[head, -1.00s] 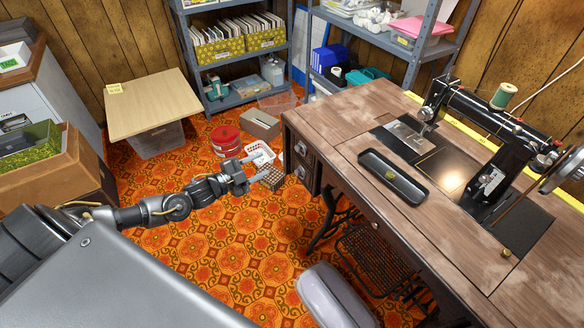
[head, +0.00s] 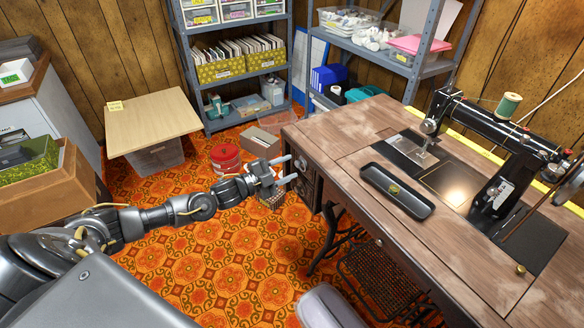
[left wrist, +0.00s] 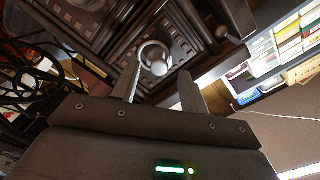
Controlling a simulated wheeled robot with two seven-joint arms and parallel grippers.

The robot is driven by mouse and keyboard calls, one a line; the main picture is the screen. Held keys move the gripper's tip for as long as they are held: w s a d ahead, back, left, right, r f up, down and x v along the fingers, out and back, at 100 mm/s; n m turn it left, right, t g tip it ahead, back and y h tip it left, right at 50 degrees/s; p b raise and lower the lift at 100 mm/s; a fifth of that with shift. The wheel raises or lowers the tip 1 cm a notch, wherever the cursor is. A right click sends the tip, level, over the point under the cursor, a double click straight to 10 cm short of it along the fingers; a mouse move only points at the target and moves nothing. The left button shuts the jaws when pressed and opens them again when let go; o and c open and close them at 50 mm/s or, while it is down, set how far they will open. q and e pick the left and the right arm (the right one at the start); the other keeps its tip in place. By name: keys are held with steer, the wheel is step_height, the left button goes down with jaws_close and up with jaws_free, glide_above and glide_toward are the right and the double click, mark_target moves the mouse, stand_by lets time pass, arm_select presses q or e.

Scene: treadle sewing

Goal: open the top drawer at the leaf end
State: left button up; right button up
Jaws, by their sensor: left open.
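The sewing table (head: 345,135) has dark carved drawer fronts (head: 308,163) stacked at its left end, partly hidden by my gripper in the head view. My left gripper (head: 289,169) is open and empty, its fingers pointing at these fronts. In the left wrist view a drawer front (left wrist: 187,48) with a ring pull and round knob (left wrist: 156,58) lies just beyond the open fingers (left wrist: 160,82). The pull appears between the fingertips, and I cannot tell whether they touch it. Another pull (left wrist: 88,4) shows at the top edge. The drawers look closed. My right gripper is out of view.
A black sewing machine (head: 497,127) and a dark tray (head: 397,190) are on the tabletop. A red tin (head: 226,158) and a cardboard box (head: 259,142) are on the floor behind my left gripper. The treadle ironwork (head: 375,275) is under the table. Patterned floor in front is clear.

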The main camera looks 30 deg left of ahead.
arm_select(q)
steer(key=shift+x, duration=1.05)
jaws_close()
